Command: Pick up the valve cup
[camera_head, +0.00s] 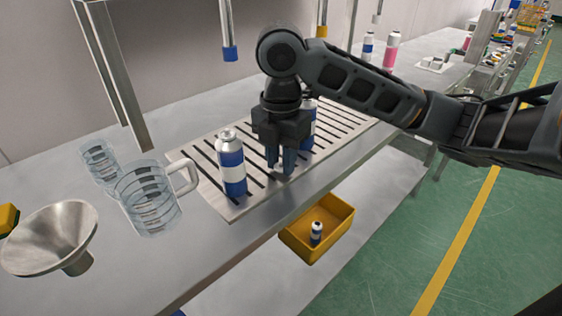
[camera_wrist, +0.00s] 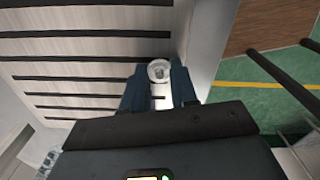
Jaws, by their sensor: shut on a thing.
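The valve cup (camera_wrist: 159,70) is a small round pale metal piece between my gripper's two blue fingertips in the wrist view. My gripper (camera_wrist: 159,82) is shut on it. I cannot tell whether the cup touches the tray.
A blue-and-white can (camera_head: 232,168) stands on the tray left of my gripper; another (camera_head: 310,122) is partly hidden behind it. Glass jugs (camera_head: 148,197) and a metal funnel (camera_head: 52,236) stand at left. A yellow bin (camera_head: 327,216) holding a small bottle sits below the front edge.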

